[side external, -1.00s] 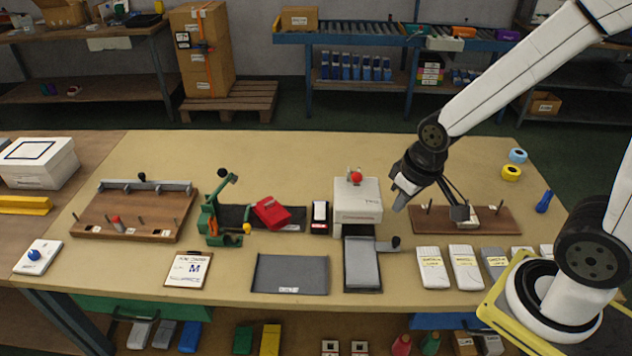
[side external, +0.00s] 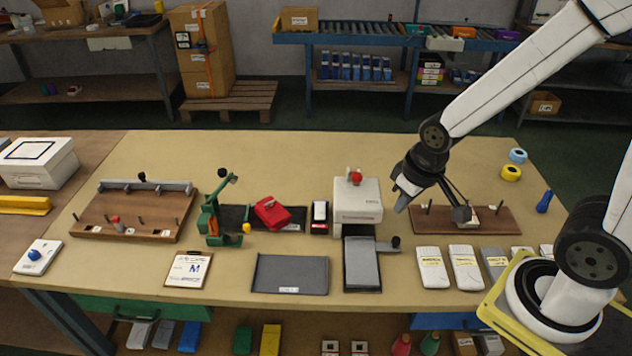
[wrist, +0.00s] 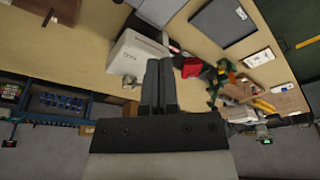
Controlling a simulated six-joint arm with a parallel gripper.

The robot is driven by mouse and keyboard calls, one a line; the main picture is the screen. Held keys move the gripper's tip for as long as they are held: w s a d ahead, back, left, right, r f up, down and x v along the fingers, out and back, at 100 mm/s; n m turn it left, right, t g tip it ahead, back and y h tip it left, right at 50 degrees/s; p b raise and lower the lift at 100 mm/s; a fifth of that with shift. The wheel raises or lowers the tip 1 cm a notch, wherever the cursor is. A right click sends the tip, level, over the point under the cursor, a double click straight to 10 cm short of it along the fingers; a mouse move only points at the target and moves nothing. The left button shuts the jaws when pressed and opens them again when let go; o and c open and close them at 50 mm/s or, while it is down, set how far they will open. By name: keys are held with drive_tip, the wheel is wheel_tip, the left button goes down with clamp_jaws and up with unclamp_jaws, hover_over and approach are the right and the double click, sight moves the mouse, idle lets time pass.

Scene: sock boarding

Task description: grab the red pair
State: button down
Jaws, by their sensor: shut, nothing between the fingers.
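The red pair (side external: 271,213) is a folded red bundle lying at the middle of the table, partly on a dark mat (side external: 236,216), between the green press and the white machine. It also shows in the wrist view (wrist: 191,67), just right of the fingertips. My gripper (side external: 402,203) hangs above the table to the right of the white machine, well apart from the red bundle. In the wrist view its two dark fingers (wrist: 158,68) are together with nothing between them.
A white machine (side external: 357,200) with a red knob stands between my gripper and the red bundle. A green press (side external: 213,222) stands left of the bundle. A wooden board with pegs (side external: 497,220) lies to the right. White packets (side external: 432,267) line the front right. The table's back is clear.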

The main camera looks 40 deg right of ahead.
unclamp_jaws()
idle(0.3)
drive_tip(key=shift+r, duration=0.1)
